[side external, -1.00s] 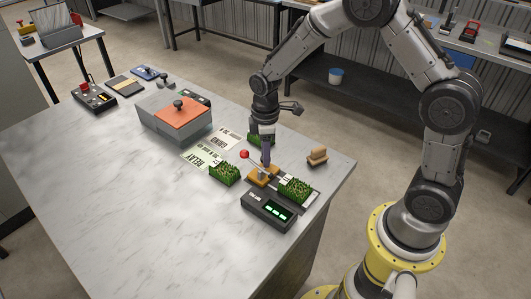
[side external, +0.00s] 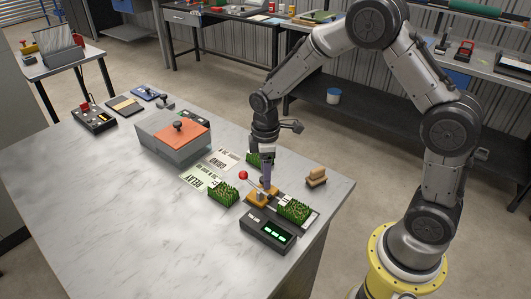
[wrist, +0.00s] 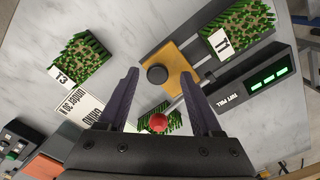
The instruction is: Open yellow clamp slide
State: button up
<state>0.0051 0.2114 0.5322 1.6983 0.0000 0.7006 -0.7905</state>
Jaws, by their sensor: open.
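The yellow clamp slide (side external: 257,200) lies on the table among the turf pieces. In the wrist view the yellow slide (wrist: 184,84) carries a round black knob (wrist: 157,75) and sits across grey rails. My gripper (side external: 265,184) points down just over the slide. In the wrist view my gripper (wrist: 159,76) is open, with the knob between its fingertips and a gap on each side. I cannot tell how far down the fingers reach beside the knob. A red ball (side external: 243,175) stands left of the gripper; the red ball (wrist: 159,123) also shows between the fingers.
Turf T1 (side external: 294,211) and a dark unit with a green display (side external: 268,232) are close by. Other turf (side external: 223,194) lies to the left, near label cards (side external: 197,179). A grey box with an orange lid (side external: 172,147) stands farther back. The left front table is clear.

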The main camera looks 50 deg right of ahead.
notch_tip(320, 180, up, 13)
dwell(0.3)
jog(key=shift+f, duration=0.1)
